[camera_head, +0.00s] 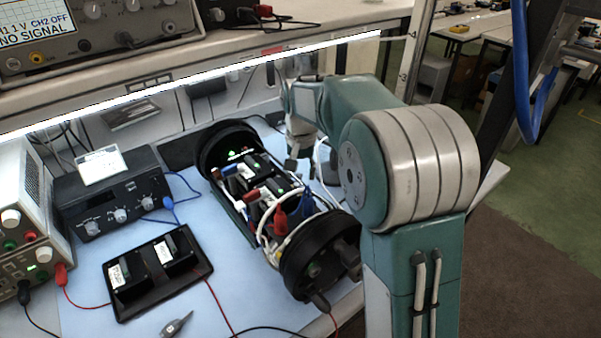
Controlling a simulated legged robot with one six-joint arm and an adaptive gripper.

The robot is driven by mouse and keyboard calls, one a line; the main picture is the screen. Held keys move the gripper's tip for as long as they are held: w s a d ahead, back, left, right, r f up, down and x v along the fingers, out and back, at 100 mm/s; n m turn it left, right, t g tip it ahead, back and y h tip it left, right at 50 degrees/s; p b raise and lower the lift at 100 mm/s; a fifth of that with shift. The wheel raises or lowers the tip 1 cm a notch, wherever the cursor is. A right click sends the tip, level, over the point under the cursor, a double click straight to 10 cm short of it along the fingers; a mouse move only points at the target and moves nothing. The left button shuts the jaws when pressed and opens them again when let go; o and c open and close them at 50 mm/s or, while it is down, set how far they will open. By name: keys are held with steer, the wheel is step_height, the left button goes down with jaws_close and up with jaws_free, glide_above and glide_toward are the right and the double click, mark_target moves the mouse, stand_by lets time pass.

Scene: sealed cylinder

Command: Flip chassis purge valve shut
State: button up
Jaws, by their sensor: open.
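The open-frame cylinder chassis (242,210) lies on its side on the pale blue mat, running from upper left to lower right. It has a black ring end at the back and a black end cap (318,258) at the front, with boards and coloured wires between. Dark fittings stick out of the front cap, but I cannot tell which part is the purge valve or how it is set. My gripper (298,168) is open above the right side of the chassis, near its middle. It looks empty. My arm hides part of the area right of the chassis.
A black tray (122,308) holding two dark packs lies left of the chassis. A black instrument box (112,197) and a pale power supply (28,215) stand further left. A light bar and shelf cross above. Loose cables run along the front; a small tool (176,325) lies there.

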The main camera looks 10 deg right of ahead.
steer(key=shift+f, duration=0.25)
steer(key=shift+a, duration=0.5)
jaws_close()
steer(key=shift+d, duration=0.25)
steer(key=shift+m, duration=0.3)
steer(key=shift+s+d+m, duration=0.2)
steer(key=shift+s+m, duration=0.05)
steer(key=shift+m, duration=1.1)
steer(key=shift+s+d+m, duration=0.2)
steer(key=shift+d+m, duration=0.05)
steer(key=shift+m, duration=1.15)
steer(key=shift+s+d+m, duration=0.2)
steer(key=shift+s+m, duration=0.05)
steer(key=shift+m, duration=1.1)
